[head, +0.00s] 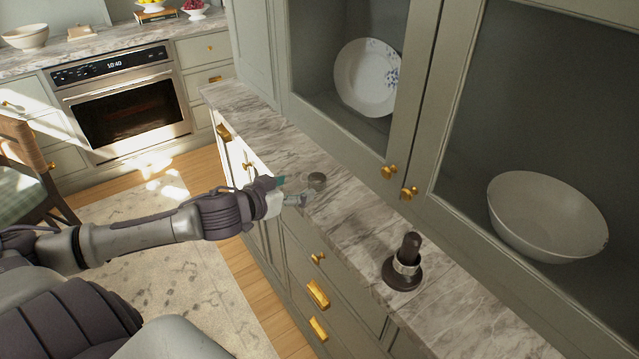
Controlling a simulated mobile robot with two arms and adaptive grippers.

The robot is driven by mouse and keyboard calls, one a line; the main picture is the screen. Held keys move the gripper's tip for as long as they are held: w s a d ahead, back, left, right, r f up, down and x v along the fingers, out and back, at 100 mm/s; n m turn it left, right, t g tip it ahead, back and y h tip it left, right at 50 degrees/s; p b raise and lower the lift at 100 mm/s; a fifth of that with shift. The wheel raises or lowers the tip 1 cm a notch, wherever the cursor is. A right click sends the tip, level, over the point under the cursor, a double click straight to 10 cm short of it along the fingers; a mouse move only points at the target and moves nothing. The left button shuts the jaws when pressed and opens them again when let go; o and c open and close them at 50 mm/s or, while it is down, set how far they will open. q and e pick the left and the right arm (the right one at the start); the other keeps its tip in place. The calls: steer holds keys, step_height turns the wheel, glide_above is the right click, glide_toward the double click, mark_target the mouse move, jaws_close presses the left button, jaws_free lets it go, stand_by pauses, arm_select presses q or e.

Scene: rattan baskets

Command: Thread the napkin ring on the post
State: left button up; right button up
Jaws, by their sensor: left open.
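A dark brown post (411,244) stands upright on a round dark base on the marble counter. A pale, shiny napkin ring (406,266) is around its lower part, just above the base; it looks slightly tilted. My left gripper (296,194) is open over the counter's front edge, up and left of the post and well apart from it. My right gripper is not in view.
The narrow marble counter (345,229) is clear between the small cylinder and the post. Glass-fronted cabinets rise behind it, with gold knobs (389,172), a plate (367,78) and a white bowl (546,217) inside. A chair (30,165) is at left.

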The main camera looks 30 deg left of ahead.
arm_select(q)
glide_toward(321, 177)
steer(key=shift+w+d+f, duration=0.2)
steer(key=shift+w, duration=0.4)
steer(key=shift+w+d+f, duration=0.15)
steer(key=shift+w, duration=0.5)
steer(key=shift+w+f+p, duration=0.1)
steer(key=shift+w+p, duration=0.35)
steer(key=shift+w, duration=0.05)
steer(key=p+x, duration=0.1)
steer(key=x, duration=0.2)
steer(key=shift+w+a+f, duration=0.1)
steer(key=shift+w+f, duration=0.35)
steer(key=shift+w, duration=0.1)
steer(key=shift+s, duration=0.1)
steer(key=c, duration=1.1)
steer(key=shift+r, duration=0.1)
